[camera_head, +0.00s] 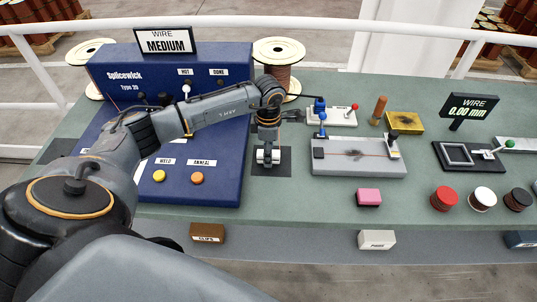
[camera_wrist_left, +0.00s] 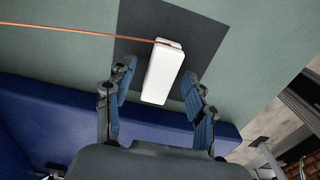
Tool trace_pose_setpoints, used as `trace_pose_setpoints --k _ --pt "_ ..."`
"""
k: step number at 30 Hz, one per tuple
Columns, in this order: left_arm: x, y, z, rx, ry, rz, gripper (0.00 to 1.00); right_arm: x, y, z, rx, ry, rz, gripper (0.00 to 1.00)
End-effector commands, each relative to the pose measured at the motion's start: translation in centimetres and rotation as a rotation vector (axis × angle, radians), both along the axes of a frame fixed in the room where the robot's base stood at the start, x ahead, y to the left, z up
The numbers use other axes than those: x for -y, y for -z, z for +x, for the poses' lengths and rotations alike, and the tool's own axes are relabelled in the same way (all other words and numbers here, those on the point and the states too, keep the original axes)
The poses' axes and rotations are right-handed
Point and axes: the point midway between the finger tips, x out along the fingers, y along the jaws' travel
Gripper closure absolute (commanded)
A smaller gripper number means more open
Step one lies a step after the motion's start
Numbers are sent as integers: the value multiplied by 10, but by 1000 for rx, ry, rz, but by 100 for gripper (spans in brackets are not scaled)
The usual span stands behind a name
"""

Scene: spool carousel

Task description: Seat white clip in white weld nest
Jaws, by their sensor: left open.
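A white block (camera_wrist_left: 163,75) lies on a dark square pad (camera_wrist_left: 205,30), seen in the wrist view. I cannot tell whether it is the clip, the nest or both together. A thin copper-coloured wire (camera_wrist_left: 80,34) runs from the left to its far end. My left gripper (camera_wrist_left: 158,85) is open, with one blue-padded finger towards each side of the block; a gap shows on both sides. In the head view my left gripper (camera_head: 268,158) points down over the dark pad (camera_head: 270,170), and white shows at its fingertips. My right gripper is not in view.
The blue Splicewick machine (camera_head: 220,170) stands beside the pad on the left. A grey fixture (camera_head: 358,160) with levers stands right, then a pink block (camera_head: 368,197) and red, white and black spools (camera_head: 482,198). A box marked CLIPS (camera_head: 207,233) hangs at the front edge.

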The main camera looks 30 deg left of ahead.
Motion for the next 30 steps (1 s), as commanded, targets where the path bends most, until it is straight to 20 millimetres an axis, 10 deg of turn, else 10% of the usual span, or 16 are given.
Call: trace_pose_setpoints --k 10,30 --pt "0 0 0 0 0 0 100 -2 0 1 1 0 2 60" --pt "11 -40 2 6 4 -2 100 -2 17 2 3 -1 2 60"
